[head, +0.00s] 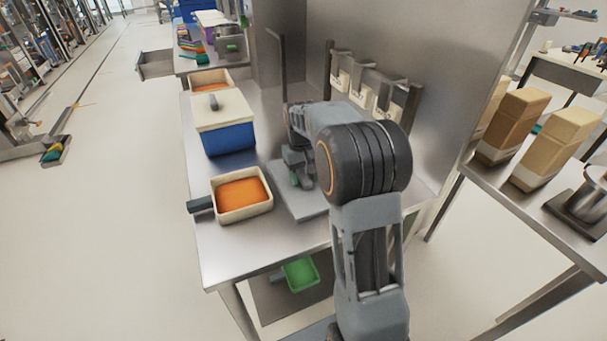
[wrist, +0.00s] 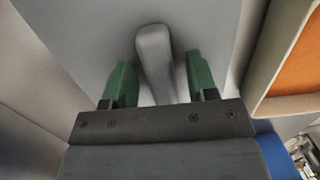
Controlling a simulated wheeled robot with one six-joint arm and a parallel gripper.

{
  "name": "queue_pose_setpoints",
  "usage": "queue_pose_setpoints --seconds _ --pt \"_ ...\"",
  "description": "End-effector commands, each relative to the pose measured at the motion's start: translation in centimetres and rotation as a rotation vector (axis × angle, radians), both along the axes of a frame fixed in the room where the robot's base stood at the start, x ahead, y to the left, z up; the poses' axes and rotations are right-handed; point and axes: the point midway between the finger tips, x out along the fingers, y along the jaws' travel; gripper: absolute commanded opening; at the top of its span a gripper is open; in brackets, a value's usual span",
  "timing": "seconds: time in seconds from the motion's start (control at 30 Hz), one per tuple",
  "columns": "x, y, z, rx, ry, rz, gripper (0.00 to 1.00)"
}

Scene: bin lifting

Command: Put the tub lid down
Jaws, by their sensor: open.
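A flat grey lid-like plate (head: 312,205) appears to lie on the steel table, right of the near orange-filled tray. In the wrist view its grey upright handle (wrist: 155,55) stands between the green fingers of my gripper (wrist: 159,82). My gripper (head: 299,178) is open over the plate, with a gap on both sides of the handle. A blue tub (head: 229,140) stands farther back on the left, with a cream lid (head: 228,115) and a grey handle on top. Whether the plate lies fully flat is hard to tell under my arm.
The near cream tray (head: 243,215) with orange contents sits close on the left; it shows in the wrist view (wrist: 290,103). Another orange-filled tray (head: 212,77) is behind the tub. A steel panel with hanging holders (head: 362,97) bounds the right. The table's front corner is bare.

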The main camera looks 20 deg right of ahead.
Motion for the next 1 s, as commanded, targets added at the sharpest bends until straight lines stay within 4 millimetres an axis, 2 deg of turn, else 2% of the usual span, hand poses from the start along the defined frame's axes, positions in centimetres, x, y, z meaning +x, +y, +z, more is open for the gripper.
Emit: queue_pose_setpoints --seconds 0.17,0.5,0.77,0.87,0.97,1.0 --pt "0.3 0.0 2.2 -0.001 -0.004 0.000 0.53" --pt "1.1 0.0 8.7 0.000 -0.004 0.000 0.53" --pt "1.4 0.0 11.5 0.000 -0.003 0.000 0.53" --pt "0.6 0.5 12.2 -0.002 -0.017 0.001 0.53" --pt "-1.5 1.8 12.5 -0.007 -0.059 0.004 0.53" --pt "-2.7 2.4 12.5 -0.010 -0.082 0.004 0.53"
